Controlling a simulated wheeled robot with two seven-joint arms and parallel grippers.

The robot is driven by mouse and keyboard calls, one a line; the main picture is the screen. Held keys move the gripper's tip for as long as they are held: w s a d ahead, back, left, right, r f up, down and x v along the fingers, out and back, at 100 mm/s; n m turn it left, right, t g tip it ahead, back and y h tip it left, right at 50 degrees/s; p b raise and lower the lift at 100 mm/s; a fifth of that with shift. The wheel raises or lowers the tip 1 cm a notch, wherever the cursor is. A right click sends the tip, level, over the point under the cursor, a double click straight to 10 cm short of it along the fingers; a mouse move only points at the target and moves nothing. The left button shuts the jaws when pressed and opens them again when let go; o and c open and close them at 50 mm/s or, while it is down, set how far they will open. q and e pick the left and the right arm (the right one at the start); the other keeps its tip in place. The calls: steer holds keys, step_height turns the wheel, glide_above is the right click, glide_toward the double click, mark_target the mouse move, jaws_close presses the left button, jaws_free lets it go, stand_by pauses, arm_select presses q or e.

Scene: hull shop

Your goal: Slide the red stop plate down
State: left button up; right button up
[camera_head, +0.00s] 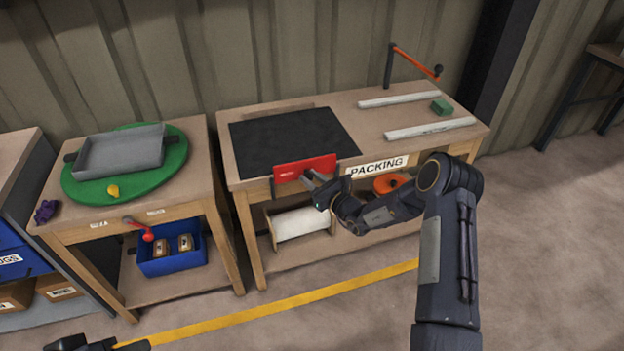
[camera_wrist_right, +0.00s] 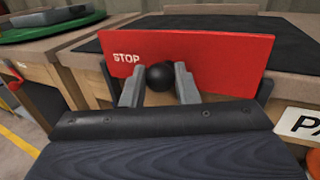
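The red stop plate (camera_head: 304,167) stands upright at the front edge of the packing table, in front of a black mat. In the right wrist view the plate (camera_wrist_right: 220,60) carries the word STOP and a round black knob (camera_wrist_right: 160,76). My right gripper (camera_head: 311,179) is at the front of the plate. In the right wrist view its two fingers (camera_wrist_right: 160,85) are on either side of the knob; I cannot tell whether they touch it. My left gripper (camera_head: 98,345) shows only in part at the bottom left edge, away from the plate.
The packing table (camera_head: 360,120) bears two pale rails and a green block (camera_head: 441,106). An orange-handled lever (camera_head: 415,62) stands at its back. A left table holds a green disc (camera_head: 172,165) with a grey tray (camera_head: 120,152). A red-knobbed lever (camera_head: 140,228) projects in front.

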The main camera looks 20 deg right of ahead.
jaws_close()
step_height(320, 180, down, 5)
steer(key=b, duration=0.3)
steer(key=shift+s+f+b, duration=0.1)
steer(key=shift+s+b, duration=0.05)
steer(key=shift+b, duration=0.25)
steer(key=shift+o, duration=1.1)
jaws_free()
steer(key=v, duration=0.7)
steer(key=shift+s+d+p, duration=0.15)
steer(key=shift+s+p, duration=0.15)
